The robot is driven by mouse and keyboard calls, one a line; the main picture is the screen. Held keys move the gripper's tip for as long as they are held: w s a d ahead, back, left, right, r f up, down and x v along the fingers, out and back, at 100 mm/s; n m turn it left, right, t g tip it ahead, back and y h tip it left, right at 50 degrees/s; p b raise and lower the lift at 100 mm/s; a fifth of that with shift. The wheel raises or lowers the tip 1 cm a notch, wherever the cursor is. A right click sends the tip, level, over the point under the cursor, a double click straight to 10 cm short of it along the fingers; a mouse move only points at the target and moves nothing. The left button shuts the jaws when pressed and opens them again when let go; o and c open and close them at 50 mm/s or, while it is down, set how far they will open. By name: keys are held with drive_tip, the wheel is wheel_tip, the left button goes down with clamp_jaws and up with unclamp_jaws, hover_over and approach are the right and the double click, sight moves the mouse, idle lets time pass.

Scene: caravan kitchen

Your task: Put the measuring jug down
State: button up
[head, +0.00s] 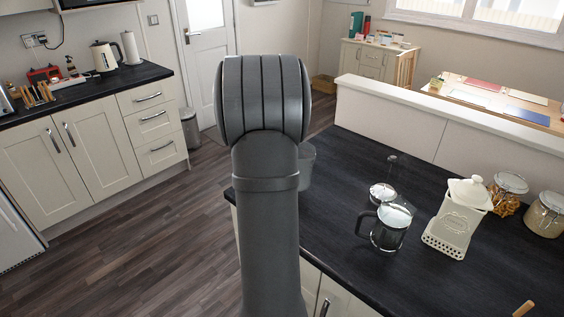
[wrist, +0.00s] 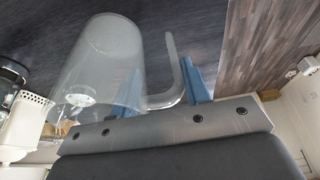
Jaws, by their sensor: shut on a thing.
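The measuring jug (wrist: 103,60) is clear, see-through plastic or glass with a side handle (wrist: 172,65). In the wrist view it fills the upper left. My gripper (wrist: 164,88) has blue fingers on either side of the lower handle area and is shut on the jug there. The dark worktop (wrist: 200,25) shows behind the jug. I cannot tell whether the jug touches it. In the head view my own arm hides the gripper and most or all of the jug.
The dark worktop (head: 345,265) carries a glass coffee press (head: 388,232), a small round white-topped item (head: 382,193), a white lidded canister (head: 455,220) and glass jars (head: 507,190) to the right. The worktop is bare in front of the press. A low wall (head: 400,115) runs behind it.

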drive_tip(key=shift+w+a+f, duration=0.1)
drive_tip(key=shift+f, duration=1.95)
drive_tip(key=o, duration=1.3)
drive_tip(key=shift+f, duration=0.15)
drive_tip(key=v, duration=1.2)
